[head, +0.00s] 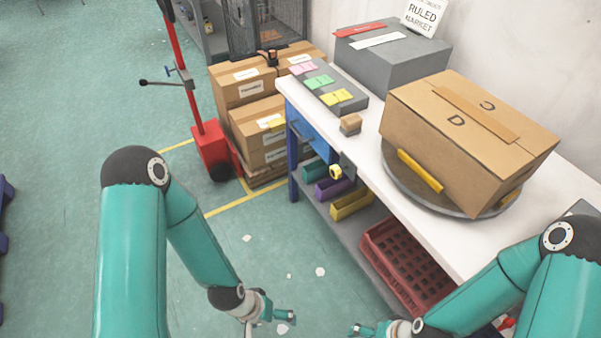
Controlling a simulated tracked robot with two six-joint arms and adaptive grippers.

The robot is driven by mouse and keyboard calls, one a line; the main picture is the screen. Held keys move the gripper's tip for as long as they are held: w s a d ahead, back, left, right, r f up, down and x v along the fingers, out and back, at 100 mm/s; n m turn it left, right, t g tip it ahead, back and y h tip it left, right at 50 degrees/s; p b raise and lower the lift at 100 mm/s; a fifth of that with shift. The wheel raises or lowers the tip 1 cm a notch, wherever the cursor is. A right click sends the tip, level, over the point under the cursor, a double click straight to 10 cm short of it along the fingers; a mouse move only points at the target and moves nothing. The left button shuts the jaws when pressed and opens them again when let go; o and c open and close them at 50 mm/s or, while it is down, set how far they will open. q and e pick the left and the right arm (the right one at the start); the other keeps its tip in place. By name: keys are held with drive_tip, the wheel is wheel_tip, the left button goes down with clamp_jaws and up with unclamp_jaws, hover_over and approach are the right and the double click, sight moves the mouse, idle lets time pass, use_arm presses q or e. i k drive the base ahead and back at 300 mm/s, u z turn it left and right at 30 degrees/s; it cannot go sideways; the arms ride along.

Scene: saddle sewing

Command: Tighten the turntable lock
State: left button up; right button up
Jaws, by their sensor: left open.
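The turntable (404,195) is a round grey disc on the white workbench, with a large cardboard box (435,140) on it. A yellow bar (420,170) stands by the box's near left side, and another yellow piece shows at its right corner. A small round yellow part (336,172) sits at a grey bracket by the bench's front edge; I cannot tell whether it is the turntable lock. My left gripper (271,325) is open and empty, low in front of the bench. My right gripper (354,330) is partly cut off at the bottom edge; its jaw state is unclear.
Below are coloured bins and a red crate (400,265).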

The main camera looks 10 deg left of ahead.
sight(336, 172)
drive_tip(key=z, duration=0.55)
drive_tip(key=k, duration=1.15)
drive_tip(key=u, duration=1.1)
drive_tip(key=i, duration=1)
drive_tip(key=u, duration=0.1)
